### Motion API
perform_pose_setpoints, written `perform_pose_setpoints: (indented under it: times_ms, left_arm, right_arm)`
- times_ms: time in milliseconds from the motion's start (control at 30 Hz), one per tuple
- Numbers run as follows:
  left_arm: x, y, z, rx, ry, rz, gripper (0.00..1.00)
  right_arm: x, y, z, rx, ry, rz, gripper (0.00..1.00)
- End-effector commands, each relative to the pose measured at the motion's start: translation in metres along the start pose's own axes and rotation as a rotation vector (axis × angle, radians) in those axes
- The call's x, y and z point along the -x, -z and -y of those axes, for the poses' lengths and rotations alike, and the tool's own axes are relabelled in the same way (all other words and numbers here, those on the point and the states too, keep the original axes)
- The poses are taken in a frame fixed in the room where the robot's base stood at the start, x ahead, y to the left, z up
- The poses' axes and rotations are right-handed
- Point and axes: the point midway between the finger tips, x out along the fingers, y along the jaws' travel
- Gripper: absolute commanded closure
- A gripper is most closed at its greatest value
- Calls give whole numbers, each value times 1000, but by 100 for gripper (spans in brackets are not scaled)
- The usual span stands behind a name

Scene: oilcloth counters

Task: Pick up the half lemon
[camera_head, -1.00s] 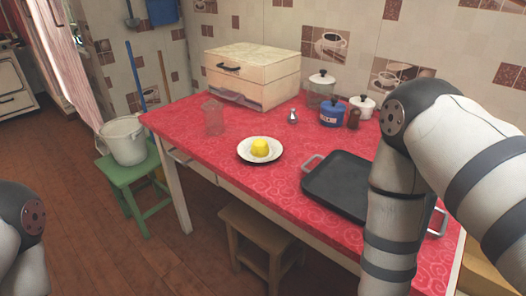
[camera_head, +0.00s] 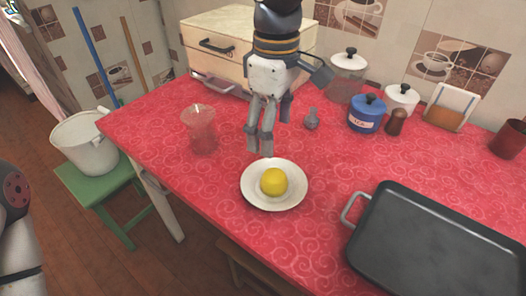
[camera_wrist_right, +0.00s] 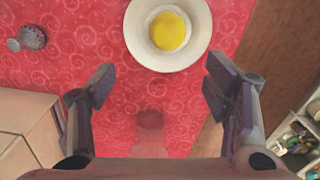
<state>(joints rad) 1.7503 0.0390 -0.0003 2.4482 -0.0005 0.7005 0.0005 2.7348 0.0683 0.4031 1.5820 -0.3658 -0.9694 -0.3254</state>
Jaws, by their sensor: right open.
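The yellow half lemon (camera_head: 273,181) sits on a white plate (camera_head: 298,193) on the red-covered table. My right gripper (camera_head: 260,152) hangs fingers-down just behind the plate, above the table, empty. In the right wrist view the open fingers (camera_wrist_right: 158,88) stand wide apart. There the half lemon (camera_wrist_right: 170,31) and the plate (camera_wrist_right: 198,50) lie beyond the fingertips, near the top edge. My left gripper is out of view; only part of my left arm shows at the left edge.
A clear pinkish glass (camera_head: 200,130) stands left of the plate. A dark tray pan (camera_head: 435,245) lies to the right. A small grey shaker (camera_head: 311,119), a blue pot (camera_head: 367,114) and a wooden box (camera_head: 215,60) stand behind. Bare cloth lies between plate and pan.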

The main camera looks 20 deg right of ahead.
Motion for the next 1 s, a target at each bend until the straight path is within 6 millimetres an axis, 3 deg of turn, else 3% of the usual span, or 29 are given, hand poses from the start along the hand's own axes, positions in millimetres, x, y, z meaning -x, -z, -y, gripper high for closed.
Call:
perform_pose_setpoints:
  times_ms: [200,367,600,867,1000]
  left_arm:
    - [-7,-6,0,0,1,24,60]
    - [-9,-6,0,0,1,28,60]
    - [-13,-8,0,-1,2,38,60]
    - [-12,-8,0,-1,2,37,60]
    - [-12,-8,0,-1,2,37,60]
  right_arm:
    - [-51,-2,1,1,6,8,29]
    - [-71,-1,1,-1,4,5,29]
    - [-114,-2,4,0,5,5,29]
    - [-119,-2,4,-1,2,2,29]
    - [-118,-2,4,-1,2,2,58]
